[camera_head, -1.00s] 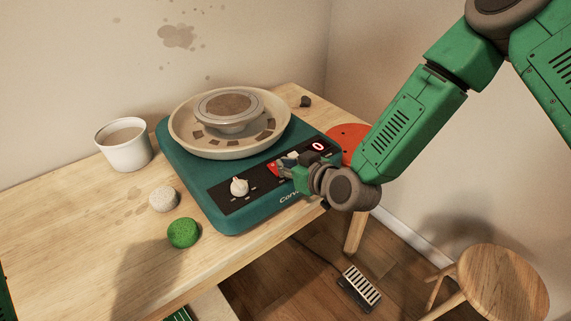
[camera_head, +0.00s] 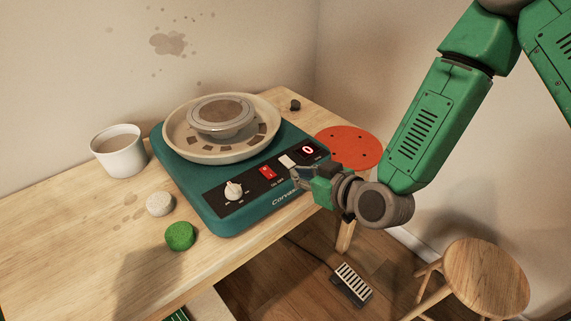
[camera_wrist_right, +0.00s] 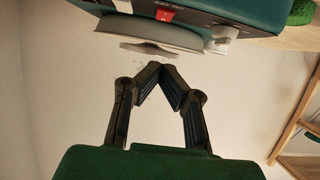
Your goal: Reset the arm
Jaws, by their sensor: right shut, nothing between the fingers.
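My right arm (camera_head: 432,125) comes in from the upper right. My right gripper (camera_head: 299,177) is just in front of the control panel of the green pottery wheel (camera_head: 215,215). It is shut with nothing in it; in the right wrist view the fingertips (camera_wrist_right: 160,72) meet in front of the wall. The panel has a white knob (camera_head: 233,190), a red switch (camera_head: 268,172) and a red display reading 0 (camera_head: 308,149). The panel and red switch show upside down at the top of the wrist view. My left gripper is not in view.
A white cup (camera_head: 119,151), a pale round lump (camera_head: 160,203) and a green sponge (camera_head: 180,236) stand on the wooden table (camera_head: 75,235). A red disc (camera_head: 350,146) lies behind the gripper. A stool (camera_head: 485,277) and a pedal (camera_head: 351,284) are on the floor.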

